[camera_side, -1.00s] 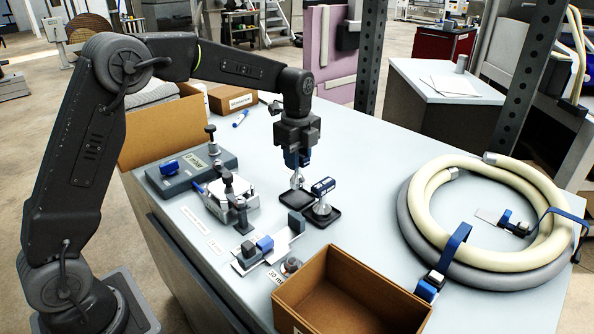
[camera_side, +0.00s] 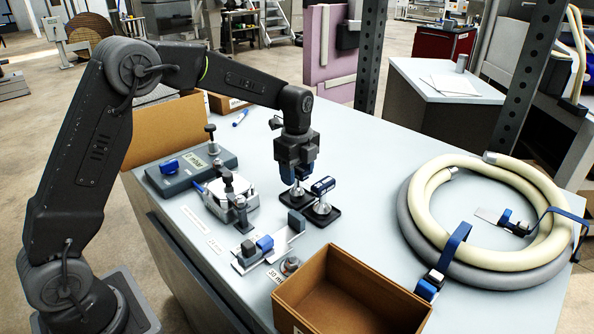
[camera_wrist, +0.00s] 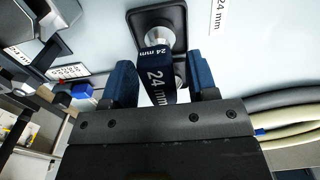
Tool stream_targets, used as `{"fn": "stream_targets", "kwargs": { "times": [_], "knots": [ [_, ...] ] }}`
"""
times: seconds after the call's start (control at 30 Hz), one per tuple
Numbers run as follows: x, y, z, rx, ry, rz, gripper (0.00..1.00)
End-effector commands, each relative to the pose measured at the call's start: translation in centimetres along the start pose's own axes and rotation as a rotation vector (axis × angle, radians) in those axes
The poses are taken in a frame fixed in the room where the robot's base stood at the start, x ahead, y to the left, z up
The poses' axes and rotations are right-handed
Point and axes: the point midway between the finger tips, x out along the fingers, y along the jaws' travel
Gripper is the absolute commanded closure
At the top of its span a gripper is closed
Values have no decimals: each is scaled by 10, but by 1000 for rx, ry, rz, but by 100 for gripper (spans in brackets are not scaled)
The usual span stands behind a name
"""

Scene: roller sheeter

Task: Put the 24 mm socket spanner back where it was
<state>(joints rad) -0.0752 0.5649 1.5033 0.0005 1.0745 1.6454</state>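The 24 mm socket spanner (camera_wrist: 160,80) has a dark blue handle with white "24 mm" lettering and lies between my fingers in the wrist view. In the side view its metal socket (camera_side: 297,190) points down at a black tray (camera_side: 281,197); I cannot tell whether it bears fully on it. My gripper (camera_side: 302,172) is low over this tray. Its blue fingers (camera_wrist: 163,88) stand on both sides of the handle, with a narrow gap showing on the right. A second blue-handled spanner (camera_side: 322,186) stands upright close to the right, on a black base (camera_side: 325,218).
A cardboard box (camera_side: 345,285) is at the front. A clamp fixture (camera_side: 235,190) and grey device (camera_side: 185,172) stand left, with a metal plate and blue block (camera_side: 265,243) nearer. A coiled hose (camera_side: 410,205) lies right. A "24 mm" label (camera_wrist: 218,17) is on the table.

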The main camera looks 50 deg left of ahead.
Motion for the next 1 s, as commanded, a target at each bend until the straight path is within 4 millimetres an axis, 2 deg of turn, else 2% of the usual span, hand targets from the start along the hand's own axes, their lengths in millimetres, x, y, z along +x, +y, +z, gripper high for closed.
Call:
{"fn": "stream_targets", "kwargs": {
  "times": [0.2, 0.33, 0.7, 0.9, 1.0],
  "knots": [
    [-2, 0, 0, 0, 0, -1, 47],
    [-13, -1, 0, 0, 0, -5, 47],
    [-88, -1, 0, 0, 0, -5, 47],
    [-115, -1, 0, 0, 0, -2, 47],
    [-121, 0, 0, 0, 0, -1, 47]
  ]
}}
